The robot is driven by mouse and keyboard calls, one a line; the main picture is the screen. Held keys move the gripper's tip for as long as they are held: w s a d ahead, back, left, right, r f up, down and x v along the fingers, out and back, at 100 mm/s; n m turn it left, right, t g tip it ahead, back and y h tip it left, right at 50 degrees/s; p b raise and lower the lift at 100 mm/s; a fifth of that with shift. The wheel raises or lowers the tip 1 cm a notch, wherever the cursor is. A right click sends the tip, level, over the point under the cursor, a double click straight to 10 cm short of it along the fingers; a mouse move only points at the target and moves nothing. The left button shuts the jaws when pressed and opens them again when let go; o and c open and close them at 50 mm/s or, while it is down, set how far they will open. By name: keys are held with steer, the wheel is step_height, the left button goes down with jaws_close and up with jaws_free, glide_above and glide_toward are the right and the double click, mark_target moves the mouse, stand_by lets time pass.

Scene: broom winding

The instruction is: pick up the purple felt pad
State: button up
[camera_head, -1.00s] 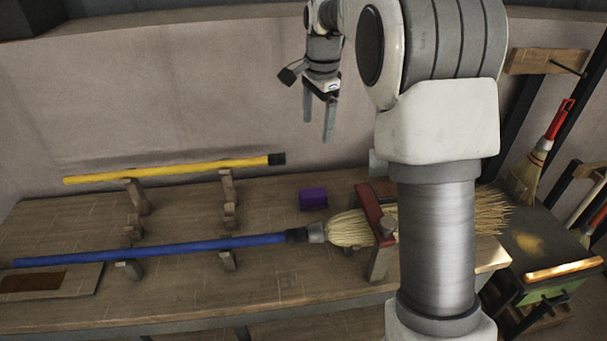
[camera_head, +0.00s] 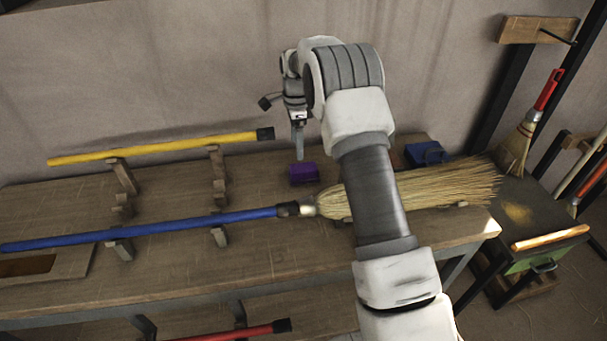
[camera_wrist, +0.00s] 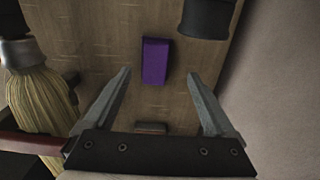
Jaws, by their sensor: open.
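The purple felt pad (camera_head: 304,173) is a small block on the wooden bench, behind the broom's bristles. My gripper (camera_head: 298,143) is above it and points down; its fingertips look close over the pad in the head view. In the wrist view the purple felt pad (camera_wrist: 156,61) lies just beyond the open fingers (camera_wrist: 160,76), roughly centred between them. Nothing is between the fingers, and the pad is apart from them.
A broom with a blue handle (camera_head: 150,231) and straw bristles (camera_head: 450,187) lies in front of the pad. A yellow handle (camera_head: 150,150) rests on wooden supports at the left. A blue object (camera_head: 426,153) stands right of my arm. The wall is close behind.

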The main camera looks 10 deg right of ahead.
mark_target(299, 168)
step_height(299, 168, down, 4)
steer(key=shift+r, duration=0.1)
steer(key=f, duration=0.2)
steer(key=s+f, duration=0.1)
steer(key=f, duration=0.1)
steer(key=shift+d+f, duration=0.1)
steer(key=shift+f, duration=0.25)
steer(key=shift+w+f, duration=0.1)
steer(key=shift+f, duration=0.3)
jaws_close()
